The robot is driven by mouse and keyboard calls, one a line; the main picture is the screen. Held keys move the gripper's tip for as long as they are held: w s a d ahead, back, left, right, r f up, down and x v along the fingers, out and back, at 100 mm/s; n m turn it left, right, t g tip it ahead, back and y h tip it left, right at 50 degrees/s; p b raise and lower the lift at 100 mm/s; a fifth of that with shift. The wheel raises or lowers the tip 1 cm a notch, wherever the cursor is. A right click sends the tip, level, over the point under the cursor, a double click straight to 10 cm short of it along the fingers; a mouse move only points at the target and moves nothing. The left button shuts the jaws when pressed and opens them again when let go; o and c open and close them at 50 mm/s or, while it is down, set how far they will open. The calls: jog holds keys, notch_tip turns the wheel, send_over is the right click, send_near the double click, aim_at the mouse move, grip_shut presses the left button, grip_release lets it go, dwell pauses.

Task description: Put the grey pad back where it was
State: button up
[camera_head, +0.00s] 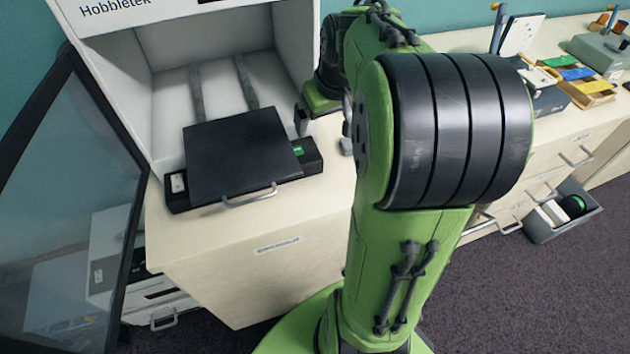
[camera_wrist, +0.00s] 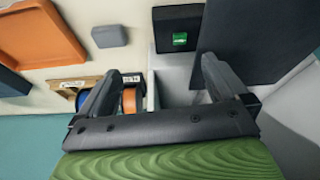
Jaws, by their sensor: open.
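The grey pad (camera_wrist: 109,36) is a small flat block with rounded corners, lying on the cream counter in the wrist view. In the head view, what seems to be its edge (camera_head: 346,146) shows beside my arm, which hides the rest. My gripper (camera_wrist: 163,68) is open, with nothing held between its fingers. The pad lies apart from it, beyond the left fingertip in the wrist view. In the head view my gripper (camera_head: 323,118) is low over the counter by the white machine's right wall, partly hidden by my arm.
The white machine (camera_head: 285,45) stands open, its dark door (camera_head: 65,190) swung left. A black plate (camera_head: 240,155) with a handle sits on a dark base with a green display (camera_wrist: 180,39).

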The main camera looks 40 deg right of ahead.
jog(key=s+a+r+n+t+y, duration=0.1)
jog(key=s+a+n, duration=0.1)
jog(key=s+a, duration=1.4)
jog(key=shift+a+t, duration=0.4)
jog(key=shift+a, duration=0.6)
jog(key=shift+r+p, duration=0.85)
jog(key=shift+c, duration=0.2)
